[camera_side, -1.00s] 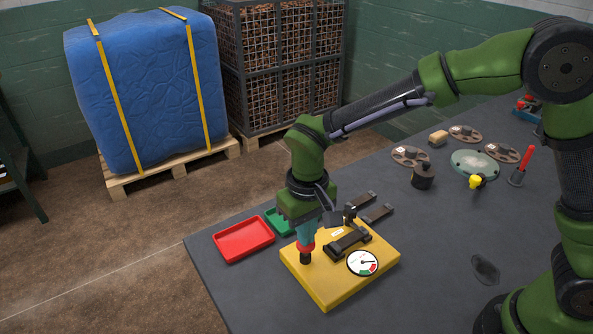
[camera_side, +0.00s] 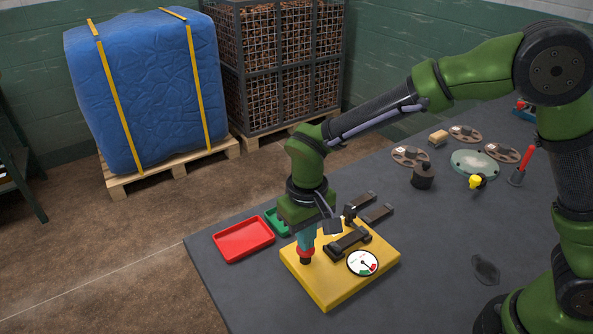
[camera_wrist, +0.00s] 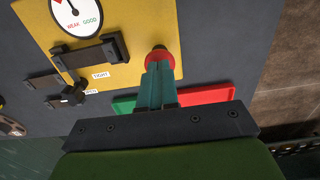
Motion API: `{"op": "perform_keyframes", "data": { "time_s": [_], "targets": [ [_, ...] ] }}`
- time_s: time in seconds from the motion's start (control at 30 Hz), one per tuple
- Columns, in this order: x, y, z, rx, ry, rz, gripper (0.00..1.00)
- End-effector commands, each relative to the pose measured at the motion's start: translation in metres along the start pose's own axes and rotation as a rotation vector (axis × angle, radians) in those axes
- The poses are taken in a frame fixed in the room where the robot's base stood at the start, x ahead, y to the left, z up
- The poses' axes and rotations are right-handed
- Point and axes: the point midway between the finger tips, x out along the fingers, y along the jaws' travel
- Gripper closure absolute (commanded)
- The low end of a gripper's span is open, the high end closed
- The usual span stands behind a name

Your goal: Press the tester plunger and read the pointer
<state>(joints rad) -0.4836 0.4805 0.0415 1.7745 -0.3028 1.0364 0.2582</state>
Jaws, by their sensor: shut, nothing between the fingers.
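The yellow tester (camera_side: 332,291) sits on the dark table, with its round white dial (camera_side: 362,263) at the front right corner. The plunger (camera_side: 305,253), with a red cap over a black base, stands at its left side. My gripper (camera_side: 305,243) is shut and points down, its teal fingertips on the red cap, with nothing held between them. The wrist view shows the fingertips over the red cap (camera_wrist: 159,57). The dial (camera_wrist: 76,14) is cut off there, with WEAK and GOOD printed on it. In the side view the needle points to the lower right, near the red and green band.
A black clamp (camera_side: 347,243) lies across the tester, with TIGHT and OPEN labels in the wrist view. Red (camera_side: 243,240) and green (camera_side: 277,224) trays sit to the left. Round discs (camera_side: 411,155) lie at the back right. The table's front middle is clear.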

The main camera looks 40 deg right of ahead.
Motion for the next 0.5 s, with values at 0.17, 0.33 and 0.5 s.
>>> {"op": "perform_keyframes", "data": {
  "time_s": [0.17,0.33,0.5],
  "targets": [
    [-0.011,0.000,0.000,-0.002,0.000,0.000,1.00],
    [-0.025,0.000,0.001,0.000,-0.001,0.000,1.00],
    [-0.040,0.000,0.000,-0.001,0.001,-0.001,1.00]
  ]
}}
